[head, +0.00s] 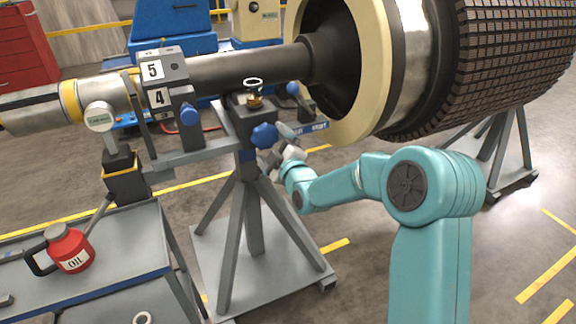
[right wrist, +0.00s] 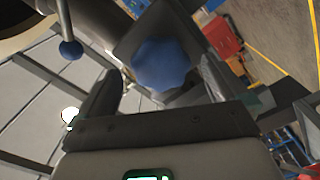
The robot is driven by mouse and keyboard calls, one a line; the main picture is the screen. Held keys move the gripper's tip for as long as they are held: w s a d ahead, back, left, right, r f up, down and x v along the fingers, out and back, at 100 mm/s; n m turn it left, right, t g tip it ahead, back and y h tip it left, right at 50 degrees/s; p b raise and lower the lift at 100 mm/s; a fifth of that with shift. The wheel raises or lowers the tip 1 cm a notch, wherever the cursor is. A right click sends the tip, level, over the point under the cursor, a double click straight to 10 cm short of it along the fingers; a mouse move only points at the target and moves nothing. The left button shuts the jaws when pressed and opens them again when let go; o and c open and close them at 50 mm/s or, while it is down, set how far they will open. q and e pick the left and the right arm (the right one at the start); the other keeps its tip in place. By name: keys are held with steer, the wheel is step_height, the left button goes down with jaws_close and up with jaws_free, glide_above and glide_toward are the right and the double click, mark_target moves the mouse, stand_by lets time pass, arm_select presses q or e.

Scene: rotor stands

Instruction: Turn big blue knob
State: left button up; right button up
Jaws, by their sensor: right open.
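The big blue knob (head: 264,135) is on the front of the grey rotor stand, below the shaft. It is a lobed knob and also shows in the right wrist view (right wrist: 160,65), seen nearly face on. My right gripper (head: 280,146) is just to the right of the knob in the head view. In the right wrist view my right gripper (right wrist: 158,84) is open, with one dark finger on each side of the knob's outline. I cannot tell whether either finger touches it. My left gripper is not in view.
Smaller blue knobs sit on the stand, one at left (head: 189,115) and one at right (head: 292,88). The shaft (head: 245,68) and large rotor (head: 400,60) lie above. A red oil can (head: 72,250) stands on a grey table (head: 110,265) at lower left.

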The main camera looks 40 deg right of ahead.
steer(key=v, duration=1.2)
steer(key=shift+b, duration=0.45)
steer(key=shift+s+a, duration=0.1)
steer(key=a+f+n+g+y, duration=0.1)
steer(key=a+f+g+y, duration=0.1)
steer(key=a+f, duration=0.6)
steer(key=a+f+g+y, duration=0.3)
steer(key=a+f, duration=0.1)
steer(key=f, duration=0.7)
steer(key=s+a+f+m+g+y, duration=0.1)
steer(key=s+a+f+g, duration=0.15)
steer(key=a+f, duration=0.2)
steer(key=s+a+f+m+g, duration=0.1)
steer(key=s+a+f+g, duration=0.15)
steer(key=f, duration=0.35)
steer(key=s+a+f+m+g+y, duration=0.1)
steer(key=s+a+f+m+g, duration=0.3)
steer(key=s, duration=0.4)
steer(key=s+a+f+m+g+y, duration=0.1)
steer(key=s+a+f+m+g, duration=0.15)
steer(key=s+f+m, duration=0.45)
step_height(320, 180, up, 17)
steer(key=s+n+p, duration=0.1)
steer(key=p, duration=1.4)
steer(key=shift+d+g, duration=0.2)
steer(key=shift+g, duration=0.15)
